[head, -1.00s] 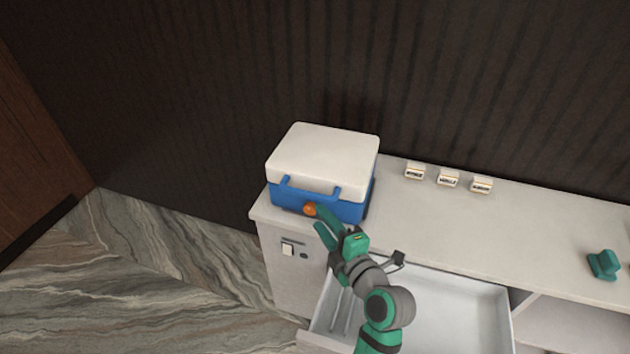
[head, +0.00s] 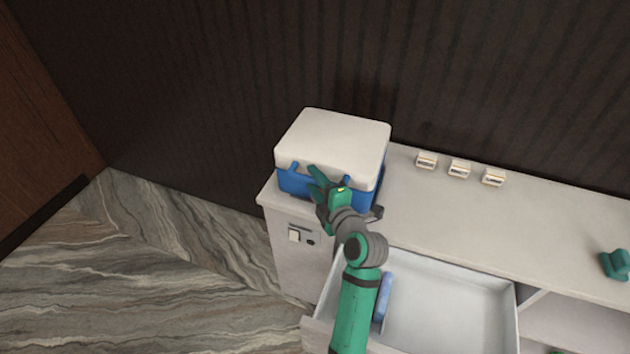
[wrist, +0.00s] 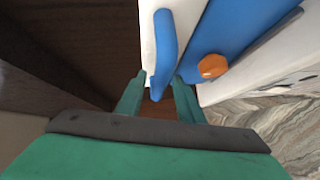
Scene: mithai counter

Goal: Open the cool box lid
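The cool box has a blue body (head: 365,205) and a white lid (head: 335,138), which is shut. It stands at the left end of the counter. An orange round knob (wrist: 212,66) is on the blue body. My gripper (head: 316,178) is at the front of the box. In the wrist view my gripper (wrist: 160,82) is open, its fingers apart with the handle bar's near end between them. I cannot tell whether either finger touches it.
An open drawer (head: 455,300) juts out below the counter (head: 410,215), under my arm, with a blue thing (head: 384,297) in it. Several small labelled blocks stand behind, including one (head: 426,161). A green object (head: 614,264) is at far right. A dark wall is behind.

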